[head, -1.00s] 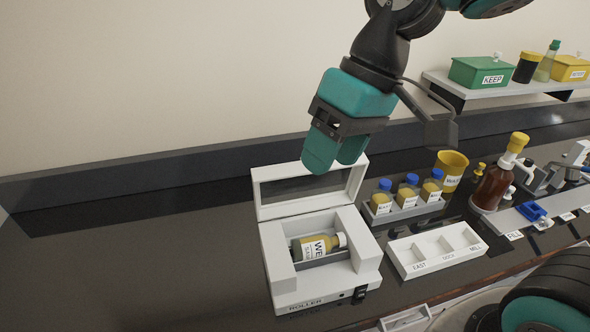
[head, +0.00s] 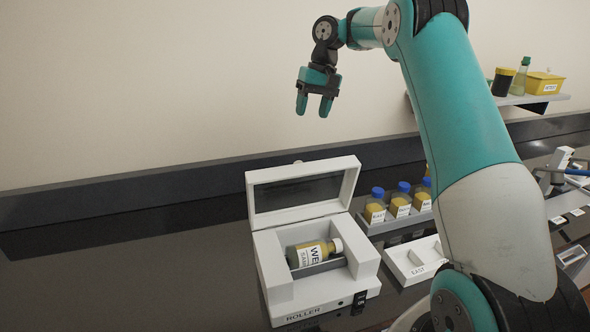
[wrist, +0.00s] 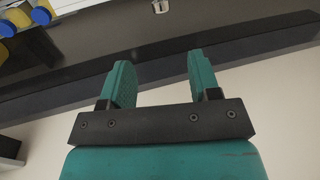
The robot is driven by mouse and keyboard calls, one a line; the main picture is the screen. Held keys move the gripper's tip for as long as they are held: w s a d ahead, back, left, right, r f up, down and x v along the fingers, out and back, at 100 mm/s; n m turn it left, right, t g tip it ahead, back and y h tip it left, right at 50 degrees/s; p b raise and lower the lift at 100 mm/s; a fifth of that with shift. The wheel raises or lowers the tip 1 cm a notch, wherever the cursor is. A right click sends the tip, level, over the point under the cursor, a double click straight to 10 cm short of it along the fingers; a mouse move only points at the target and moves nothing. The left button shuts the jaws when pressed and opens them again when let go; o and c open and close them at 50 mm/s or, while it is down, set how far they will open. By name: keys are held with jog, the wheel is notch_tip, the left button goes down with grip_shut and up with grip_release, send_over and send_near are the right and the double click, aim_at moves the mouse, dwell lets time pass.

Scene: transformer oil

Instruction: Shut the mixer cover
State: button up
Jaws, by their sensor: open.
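The mixer is a white box labelled ROLLER (head: 290,303) on the dark bench. Its cover (head: 303,212), a white frame with a dark window, stands raised at the back edge. A bottle with yellow liquid and a white cap (head: 313,252) lies on its side inside, its label partly readable. My gripper (head: 314,105) is open and empty, fingers down, above and behind the raised cover, apart from it. In the wrist view my gripper's two teal fingers (wrist: 157,80) are spread with nothing between them. The small metallic knob (wrist: 160,6) at the top edge seems to be on the cover.
Blue-capped bottles (head: 402,200) stand in a rack right of the mixer. A white sorting tray (head: 412,262) lies in front of them, partly behind my arm. A shelf (head: 528,99) holds a yellow box and bottles. The bench left of the mixer is clear.

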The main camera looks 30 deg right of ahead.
aim_at(299, 161)
jog(key=b+x, duration=0.4)
jog(key=x, duration=1.1)
jog(key=shift+f, duration=0.15)
jog(key=shift+c, duration=0.5)
grip_shut()
